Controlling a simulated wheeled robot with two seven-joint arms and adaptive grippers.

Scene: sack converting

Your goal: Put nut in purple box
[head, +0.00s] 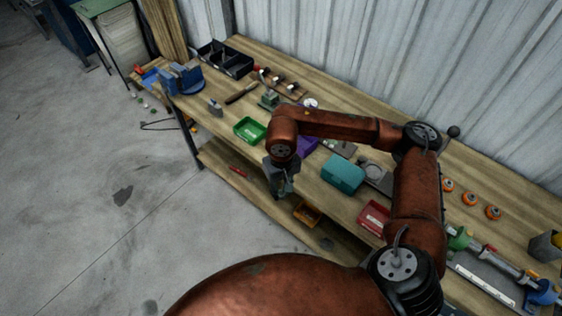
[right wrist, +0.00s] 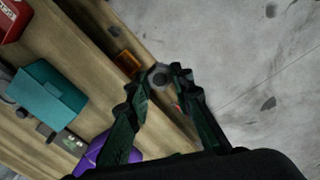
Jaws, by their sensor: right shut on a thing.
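My right gripper (head: 281,190) hangs in front of the workbench's front edge in the head view. In the right wrist view its fingers (right wrist: 161,73) are closed around a small grey nut (right wrist: 158,77). The nut is too small and covered to make out in the head view. The purple box (head: 308,145) sits on the bench behind my right arm, which partly hides it. In the right wrist view the purple box (right wrist: 106,151) lies at the lower left, apart from the fingertips and partly behind a finger. My left gripper does not show.
A green tray (head: 249,130) stands left of my right arm. A teal box (head: 342,173) and a red bin (head: 374,217) stand to the right. An orange bin (head: 307,213) is on the lower shelf. Open floor lies in front of the bench.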

